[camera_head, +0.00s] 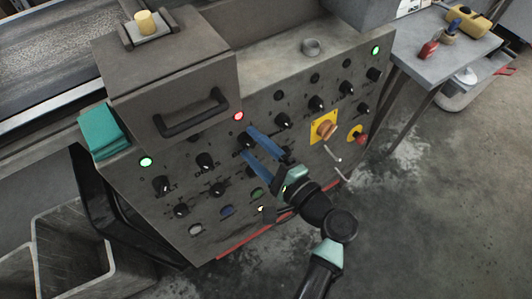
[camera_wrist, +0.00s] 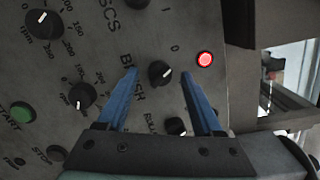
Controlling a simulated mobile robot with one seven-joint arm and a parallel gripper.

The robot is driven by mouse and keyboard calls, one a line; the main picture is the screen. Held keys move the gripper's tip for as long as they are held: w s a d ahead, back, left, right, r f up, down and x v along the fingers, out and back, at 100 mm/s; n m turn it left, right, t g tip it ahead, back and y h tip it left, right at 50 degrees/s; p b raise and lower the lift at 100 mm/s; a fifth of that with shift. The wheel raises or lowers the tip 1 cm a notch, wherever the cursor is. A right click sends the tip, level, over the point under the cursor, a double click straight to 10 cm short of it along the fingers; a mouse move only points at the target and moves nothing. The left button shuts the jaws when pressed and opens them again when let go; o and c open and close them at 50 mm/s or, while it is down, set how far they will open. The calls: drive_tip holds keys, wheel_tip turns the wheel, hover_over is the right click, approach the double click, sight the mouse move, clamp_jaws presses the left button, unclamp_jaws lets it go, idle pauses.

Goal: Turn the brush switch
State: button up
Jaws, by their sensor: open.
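The brush switch is a small black knob with a white pointer mark, beside the printed label "BRUSH" in the wrist view (camera_wrist: 160,73). My gripper (camera_wrist: 158,75) is open, with one blue finger on each side of this knob. Whether the fingers touch the knob cannot be told. In the wrist view the white mark points toward the upper right, and a printed 0 stands above the knob. In the head view my gripper (camera_head: 248,143) is at the middle of the control panel (camera_head: 283,98), its fingertips around the dark brush knob (camera_head: 246,141).
A lit red lamp (camera_wrist: 205,58) is close to the right finger. Other black knobs (camera_wrist: 80,96) and a green start button (camera_wrist: 22,112) are nearby. In the head view, a black handle (camera_head: 192,113) sticks out above left, and a yellow-backed switch (camera_head: 323,128) is at right.

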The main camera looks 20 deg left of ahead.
drive_tip(key=f+v, duration=0.1)
drive_tip(key=v, duration=1.1)
drive_tip(key=shift+s+d+r+p, duration=0.2)
drive_tip(key=shift+d+r+p, duration=0.2)
drive_tip(key=shift+r+p, duration=0.05)
drive_tip(key=shift+w, duration=0.1)
